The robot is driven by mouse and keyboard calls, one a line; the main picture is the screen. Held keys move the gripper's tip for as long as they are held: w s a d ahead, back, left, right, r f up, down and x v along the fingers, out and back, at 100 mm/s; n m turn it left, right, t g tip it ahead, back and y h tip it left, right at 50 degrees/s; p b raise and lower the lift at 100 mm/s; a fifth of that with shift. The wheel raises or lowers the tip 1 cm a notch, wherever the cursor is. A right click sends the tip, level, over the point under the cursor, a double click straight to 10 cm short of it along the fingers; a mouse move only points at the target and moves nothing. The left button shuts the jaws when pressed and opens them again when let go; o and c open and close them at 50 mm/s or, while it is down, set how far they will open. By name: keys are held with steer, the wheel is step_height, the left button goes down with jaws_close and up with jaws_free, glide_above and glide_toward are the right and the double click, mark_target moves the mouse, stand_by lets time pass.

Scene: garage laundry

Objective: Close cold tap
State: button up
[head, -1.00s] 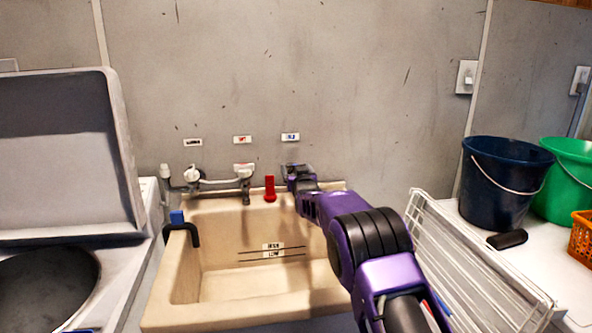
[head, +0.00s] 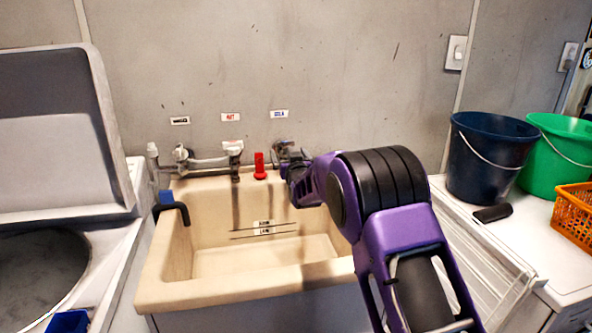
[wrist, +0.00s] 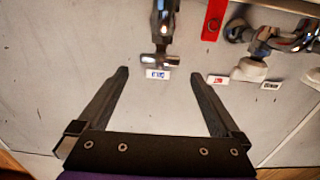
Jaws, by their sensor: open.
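The cold tap is chrome with a T-shaped handle (wrist: 160,62). It hangs at the top middle of the wrist view, in front of a white label with blue lettering (wrist: 157,74). My gripper (wrist: 160,73) is open and empty. Its two dark fingers stand on either side of the handle, apart from it, with the tips near the label's height. In the head view, the blue-lettered label (head: 279,113) is on the wall above the tap. My gripper and arm partly hide the tap there, so its contact with the fingers cannot be seen.
A red part (head: 259,166) hangs just left of my gripper. The hot tap's white fitting (head: 233,147) and pipes are further left. The beige sink (head: 205,292) lies below. A white wire rack and buckets (head: 490,160) stand right. A raised lid (head: 50,140) stands left.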

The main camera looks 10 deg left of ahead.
steer(key=v, duration=1.1)
